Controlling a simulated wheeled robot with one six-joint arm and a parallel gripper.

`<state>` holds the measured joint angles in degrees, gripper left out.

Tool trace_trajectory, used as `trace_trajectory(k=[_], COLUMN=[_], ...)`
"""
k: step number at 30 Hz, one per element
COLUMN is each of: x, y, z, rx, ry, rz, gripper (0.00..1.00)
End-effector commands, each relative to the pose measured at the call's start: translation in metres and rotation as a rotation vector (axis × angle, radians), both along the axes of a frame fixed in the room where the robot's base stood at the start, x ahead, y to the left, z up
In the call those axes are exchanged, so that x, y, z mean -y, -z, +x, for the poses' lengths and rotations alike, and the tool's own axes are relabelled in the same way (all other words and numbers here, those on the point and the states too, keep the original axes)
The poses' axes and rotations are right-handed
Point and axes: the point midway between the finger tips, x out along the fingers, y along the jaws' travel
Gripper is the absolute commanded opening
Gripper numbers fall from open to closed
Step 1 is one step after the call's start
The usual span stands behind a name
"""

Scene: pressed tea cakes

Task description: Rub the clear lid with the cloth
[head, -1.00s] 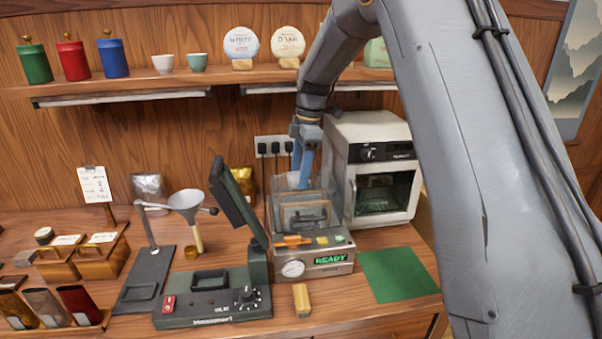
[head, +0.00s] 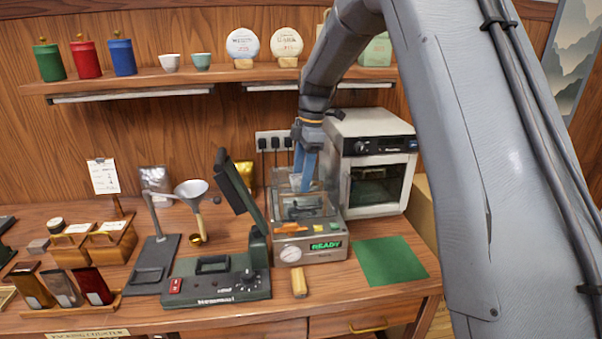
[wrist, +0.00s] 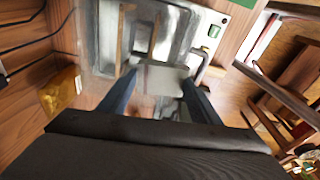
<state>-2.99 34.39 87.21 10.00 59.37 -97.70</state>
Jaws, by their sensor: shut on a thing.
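The clear lid (head: 322,199) is on the sealing machine (head: 318,255), whose green display reads READY. I see the machine's inside through the lid. My gripper (head: 301,178) has blue fingers pointing down over the back of the lid. It is shut on a pale, greyish piece that looks like the cloth (head: 295,183). In the wrist view the cloth (wrist: 160,76) shows between the fingertips of my gripper (wrist: 160,90), in front of the lid's clear surface. I cannot tell whether the cloth touches the lid.
A white oven (head: 378,165) stands close on the right. A dark heat-sealer (head: 215,285) with its arm raised stands on the left, with a funnel (head: 192,190) behind it. A wooden block (head: 299,283) lies in front. A green mat (head: 389,261) is bare. A shelf (head: 220,77) runs above.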

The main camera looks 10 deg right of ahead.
Motion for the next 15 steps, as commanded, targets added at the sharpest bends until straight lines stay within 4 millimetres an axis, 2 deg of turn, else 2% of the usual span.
trace_trajectory(k=[2, 15], x=[-0.001, -0.004], y=[-0.020, -0.059], z=[0.001, 0.000], rx=[0.006, 0.004], ry=[-0.002, -0.005], rz=[0.000, -0.001], gripper=[0.37, 0.37])
